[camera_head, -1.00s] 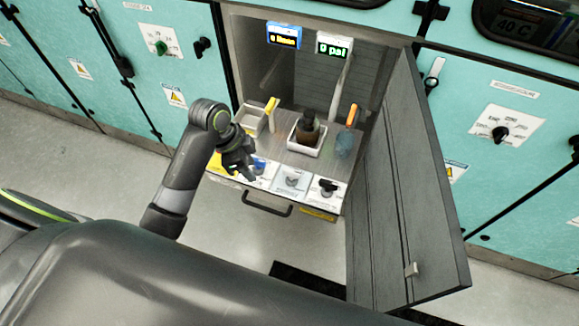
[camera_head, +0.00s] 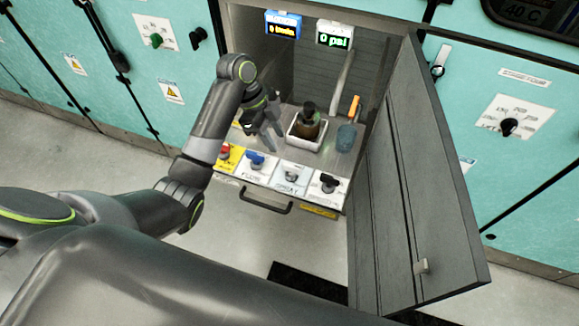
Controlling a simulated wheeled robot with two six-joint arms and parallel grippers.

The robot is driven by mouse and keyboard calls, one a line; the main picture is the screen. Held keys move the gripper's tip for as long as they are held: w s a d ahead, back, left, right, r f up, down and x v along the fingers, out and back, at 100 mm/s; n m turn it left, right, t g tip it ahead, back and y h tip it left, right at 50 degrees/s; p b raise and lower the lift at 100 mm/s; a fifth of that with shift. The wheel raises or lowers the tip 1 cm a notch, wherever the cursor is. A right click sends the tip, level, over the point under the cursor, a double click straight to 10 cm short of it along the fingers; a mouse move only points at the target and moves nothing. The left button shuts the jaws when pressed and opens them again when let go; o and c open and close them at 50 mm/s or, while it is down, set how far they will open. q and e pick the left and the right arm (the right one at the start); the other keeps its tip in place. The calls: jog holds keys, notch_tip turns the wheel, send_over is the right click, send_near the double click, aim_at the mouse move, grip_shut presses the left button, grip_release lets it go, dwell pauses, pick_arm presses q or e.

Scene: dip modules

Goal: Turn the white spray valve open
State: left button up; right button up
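The white spray valve (camera_head: 291,175) is a small pale knob on a white label card. It sits third from the left in the row of valves on the front panel of the open cabinet. My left gripper (camera_head: 262,132) is above the cabinet's counter, behind the valve row and up-left of the white valve. Its dark fingers look spread apart, with nothing seen between them, and it is apart from the white valve. My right gripper is out of view.
Red (camera_head: 224,151), blue (camera_head: 256,160) and black (camera_head: 328,182) valves share the panel. A brown bottle (camera_head: 308,127) stands in a white tray (camera_head: 290,136), beside a blue cup (camera_head: 346,138). The open grey door (camera_head: 415,200) bounds the right side. Displays (camera_head: 334,39) hang behind.

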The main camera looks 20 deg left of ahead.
aim_at(291, 164)
pick_arm(q)
jog(key=x, duration=1)
jog(key=shift+d+f, duration=0.1)
jog(key=shift+f, duration=0.2)
grip_shut()
